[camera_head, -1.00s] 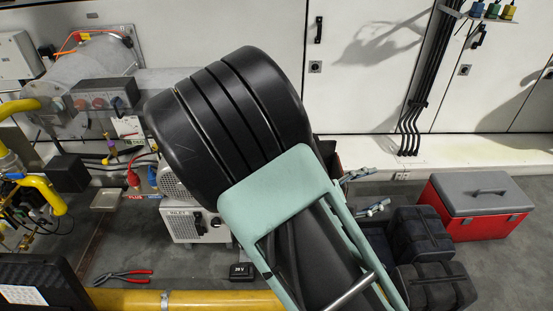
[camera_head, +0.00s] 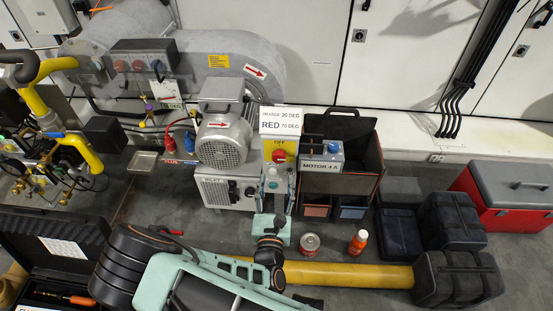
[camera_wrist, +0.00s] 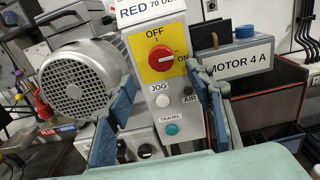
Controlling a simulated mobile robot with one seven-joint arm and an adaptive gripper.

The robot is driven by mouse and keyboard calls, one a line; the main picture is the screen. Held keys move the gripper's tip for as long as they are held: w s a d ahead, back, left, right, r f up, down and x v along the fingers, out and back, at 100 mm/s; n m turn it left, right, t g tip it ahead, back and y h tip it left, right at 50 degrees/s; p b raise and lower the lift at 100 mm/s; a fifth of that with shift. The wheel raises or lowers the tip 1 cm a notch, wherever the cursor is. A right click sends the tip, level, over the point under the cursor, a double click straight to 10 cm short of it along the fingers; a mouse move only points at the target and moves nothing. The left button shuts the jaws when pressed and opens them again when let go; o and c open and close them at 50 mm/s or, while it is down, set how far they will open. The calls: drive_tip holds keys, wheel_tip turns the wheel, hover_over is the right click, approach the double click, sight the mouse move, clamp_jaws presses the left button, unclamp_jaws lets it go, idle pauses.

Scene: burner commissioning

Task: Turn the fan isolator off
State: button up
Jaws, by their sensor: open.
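The fan isolator is a red rotary knob (camera_wrist: 167,57) on a yellow plate (camera_wrist: 152,73) marked OFF at the top and ON at the right. The knob's bar lies roughly sideways, toward ON. In the head view the knob (camera_head: 279,155) sits high on a narrow grey control box, under a sign. My gripper (camera_wrist: 162,84) is open and empty, its blue fingers at either side of the box, with the knob ahead between them. I see no clear contact. In the head view my gripper (camera_head: 273,197) is in front of the box and hides its lower part.
Below the knob are a JOG button (camera_wrist: 163,101) and a teal TRAVEL button (camera_wrist: 172,129). The fan motor (camera_head: 222,140) stands close at left, the MOTOR 4 A box (camera_head: 322,163) at right.

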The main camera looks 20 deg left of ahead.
sight(279, 159)
drive_tip(key=b+x, duration=0.2)
drive_tip(key=x, duration=0.7)
drive_tip(key=shift+w+d, duration=0.1)
drive_tip(key=shift+w, duration=0.1)
drive_tip(key=shift+c, duration=0.3)
drive_tip(key=c, duration=1.1)
drive_tip(key=shift+o, duration=0.2)
